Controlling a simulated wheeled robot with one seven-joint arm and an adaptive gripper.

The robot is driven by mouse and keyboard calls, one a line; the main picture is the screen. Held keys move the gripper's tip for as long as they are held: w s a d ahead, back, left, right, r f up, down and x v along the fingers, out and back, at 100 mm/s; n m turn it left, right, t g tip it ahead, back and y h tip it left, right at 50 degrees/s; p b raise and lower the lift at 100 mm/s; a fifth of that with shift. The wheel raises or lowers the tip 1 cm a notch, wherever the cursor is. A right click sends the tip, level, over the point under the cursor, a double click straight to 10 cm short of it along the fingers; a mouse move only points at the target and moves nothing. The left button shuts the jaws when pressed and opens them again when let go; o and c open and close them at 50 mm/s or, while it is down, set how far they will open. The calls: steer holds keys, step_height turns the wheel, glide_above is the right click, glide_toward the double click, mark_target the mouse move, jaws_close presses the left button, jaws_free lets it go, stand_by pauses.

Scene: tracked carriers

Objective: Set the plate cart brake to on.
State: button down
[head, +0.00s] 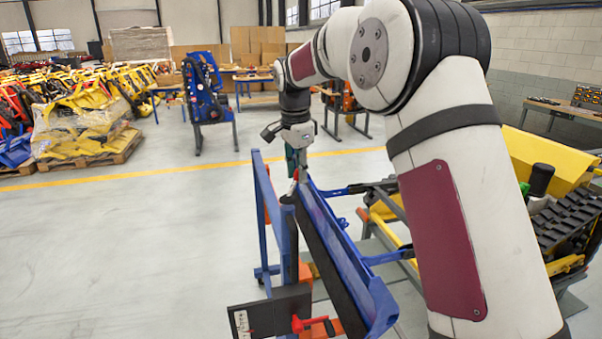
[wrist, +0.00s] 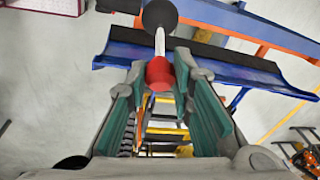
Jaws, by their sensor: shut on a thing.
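The cart (head: 262,205) has a blue frame with black padded rails and stands in front of me in the head view. In the wrist view its blue and black rail (wrist: 215,62) crosses the top. A lever with a red grip (wrist: 159,74), a white shaft and a round black end stands by this rail. I cannot tell for certain that it is the brake lever. My gripper (wrist: 162,90) is shut on the red grip, with a green-padded finger on each side. In the head view my gripper (head: 298,160) points down above the cart's far end.
A second red handle (head: 310,323) sits low at the cart's near end, beside a dark panel (head: 270,312). A blue trough (head: 345,255) runs along the cart's right side. Yellow machinery (head: 550,165) stands at right. The floor at left is clear.

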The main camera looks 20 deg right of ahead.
steer(key=shift+w+a+r+h+b, duration=0.15)
steer(key=shift+a+h+b, duration=0.65)
steer(key=shift+a+h, duration=0.4)
steer(key=a+h+b, duration=0.1)
steer(key=a+h, duration=0.1)
steer(key=shift+n+h, duration=0.3)
steer(key=shift+h, duration=0.1)
steer(key=shift+a+f+h+b, duration=0.2)
steer(key=shift+a+h, duration=0.45)
steer(key=shift+h, duration=0.25)
steer(key=shift+a+f+h+b, duration=0.15)
steer(key=shift+a+h+b, duration=0.1)
steer(key=shift+a+h, duration=0.5)
steer(key=shift+a+f+h+b, duration=0.2)
steer(key=shift+a+h, duration=0.3)
steer(key=shift+h, duration=0.55)
steer(key=c, duration=1.4)
jaws_free()
steer(key=shift+a, duration=0.1)
steer(key=v, duration=1.1)
steer(key=shift+s+a, duration=0.3)
steer(key=shift+a, duration=0.05)
